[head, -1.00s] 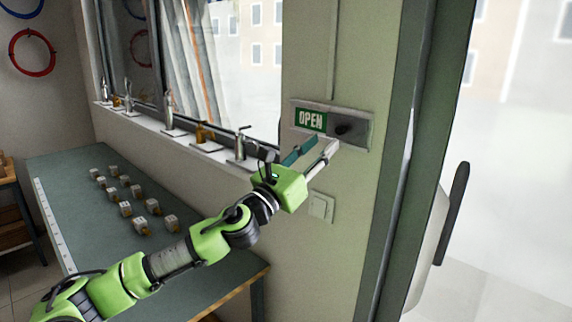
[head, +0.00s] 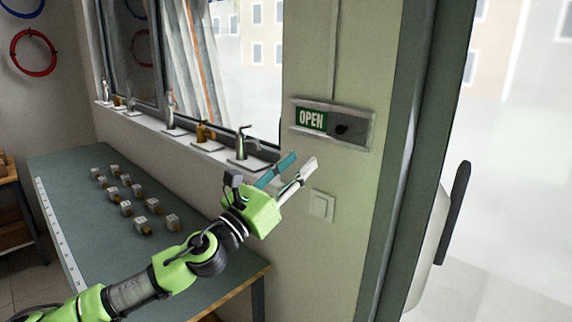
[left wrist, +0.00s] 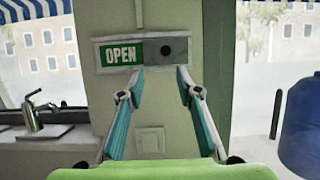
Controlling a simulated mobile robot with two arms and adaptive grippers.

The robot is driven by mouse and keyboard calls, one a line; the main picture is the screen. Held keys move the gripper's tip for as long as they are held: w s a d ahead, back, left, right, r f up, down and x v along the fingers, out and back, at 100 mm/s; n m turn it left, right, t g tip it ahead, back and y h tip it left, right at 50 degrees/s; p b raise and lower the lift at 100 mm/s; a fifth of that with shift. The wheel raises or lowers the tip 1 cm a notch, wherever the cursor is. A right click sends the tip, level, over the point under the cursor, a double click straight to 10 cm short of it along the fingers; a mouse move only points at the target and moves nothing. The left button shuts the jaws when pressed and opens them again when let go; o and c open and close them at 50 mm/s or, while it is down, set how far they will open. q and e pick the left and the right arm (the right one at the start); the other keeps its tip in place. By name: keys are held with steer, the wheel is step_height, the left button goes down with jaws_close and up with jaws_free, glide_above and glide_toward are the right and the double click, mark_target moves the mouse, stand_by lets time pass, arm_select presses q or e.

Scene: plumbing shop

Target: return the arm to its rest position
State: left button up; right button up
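My left gripper (head: 297,168) is open and empty in the head view, in front of the wall and below the sign. Its two fingers stand apart in the left wrist view (left wrist: 160,84), with nothing between them. The OPEN sign plate (head: 312,119) is fixed on the wall, with a grey sliding part and dark knob (head: 341,129) at its right. The sign also shows ahead in the left wrist view (left wrist: 122,54), clear of the fingers. The green word OPEN is uncovered. My right gripper is not in view.
A light switch (head: 322,206) is on the wall just right of the gripper. Several taps, one a chrome tap (head: 243,146), stand on the window sill to the left. A green-grey table (head: 85,215) below the arm carries several small fittings. A door frame (head: 400,160) is at the right.

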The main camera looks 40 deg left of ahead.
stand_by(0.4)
